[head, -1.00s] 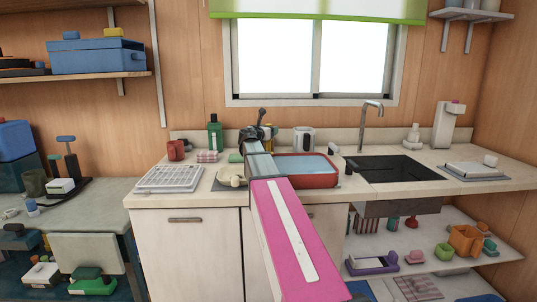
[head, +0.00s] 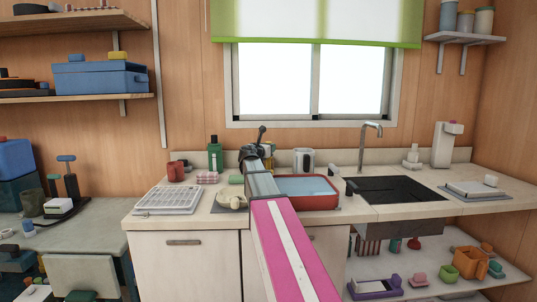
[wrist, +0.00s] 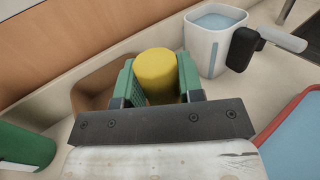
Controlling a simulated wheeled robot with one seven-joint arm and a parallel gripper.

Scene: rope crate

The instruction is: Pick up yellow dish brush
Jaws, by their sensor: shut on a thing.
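The yellow dish brush (wrist: 156,68) shows in the wrist view as a rounded yellow end between the two green finger pads; the rest of it is hidden. My gripper (wrist: 156,82) is shut on it, one pad on each side. In the head view my gripper (head: 251,157) is over the back of the counter, left of the white jug. Only a small patch of yellow shows beside it there, and my arm covers much of that spot.
A brown box-like thing (wrist: 98,88) is just behind the fingers. A white jug (wrist: 211,42) with a dark handle stands close on the right. A green bottle (head: 214,156) is on the left. A red basin of water (head: 307,204) is in front, with the sink further right.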

